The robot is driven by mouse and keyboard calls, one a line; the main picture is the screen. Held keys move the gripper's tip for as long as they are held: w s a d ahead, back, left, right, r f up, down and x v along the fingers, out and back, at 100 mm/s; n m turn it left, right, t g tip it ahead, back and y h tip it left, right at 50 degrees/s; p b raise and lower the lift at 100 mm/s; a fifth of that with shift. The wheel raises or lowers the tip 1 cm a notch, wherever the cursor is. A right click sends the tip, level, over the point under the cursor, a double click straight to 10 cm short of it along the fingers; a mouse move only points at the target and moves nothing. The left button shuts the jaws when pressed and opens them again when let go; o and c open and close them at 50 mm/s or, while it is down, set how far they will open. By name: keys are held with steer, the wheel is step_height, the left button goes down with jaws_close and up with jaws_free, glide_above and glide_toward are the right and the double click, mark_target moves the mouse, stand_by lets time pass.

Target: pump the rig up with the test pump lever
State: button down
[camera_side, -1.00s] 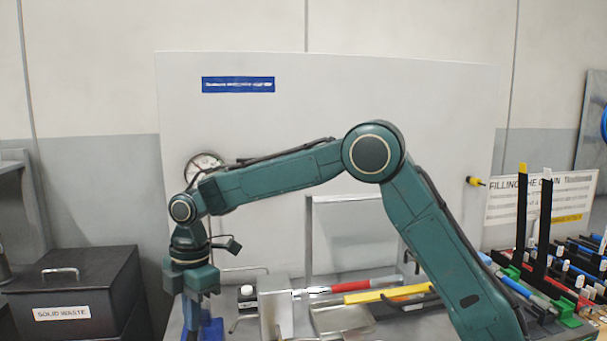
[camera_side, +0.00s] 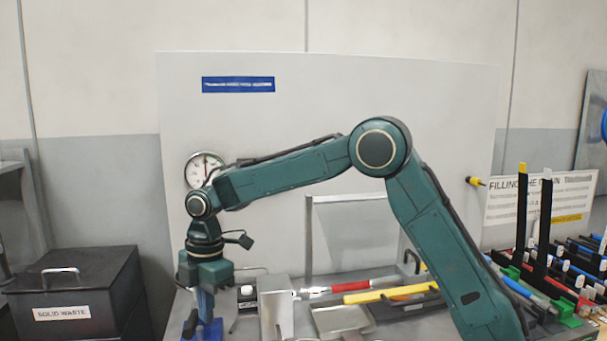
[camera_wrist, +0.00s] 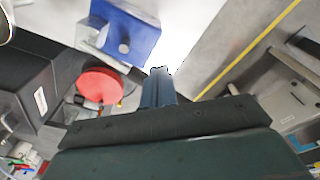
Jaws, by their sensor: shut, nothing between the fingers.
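My gripper (camera_side: 206,312) is shut and empty, pointing down at the lower left of the bench in the side view. Its closed fingers (camera_wrist: 158,85) show in the middle of the wrist view. A blue block (camera_side: 212,331) is right by the fingertips in the side view; contact cannot be told. A blue block with a round hole (camera_wrist: 128,33) lies ahead and left of the fingers in the wrist view. I cannot clearly make out the pump lever. The round dial gauge (camera_side: 205,166) is on the white back panel, partly covered by my arm.
A black solid waste box (camera_side: 75,290) stands at the left. A red bar (camera_side: 335,288) and a yellow bar (camera_side: 390,293) lie right of my gripper, with a shallow tray (camera_side: 342,320) in front. A red disc (camera_wrist: 100,85) shows in the wrist view.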

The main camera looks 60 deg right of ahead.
steer(key=shift+r, duration=0.1)
step_height(320, 180, up, 12)
steer(key=d, duration=0.1)
steer(key=shift+f, duration=0.2)
stand_by(0.6)
steer(key=shift+d, duration=0.1)
steer(key=shift+s+r, duration=0.1)
steer(key=shift+s, duration=0.05)
stand_by(0.7)
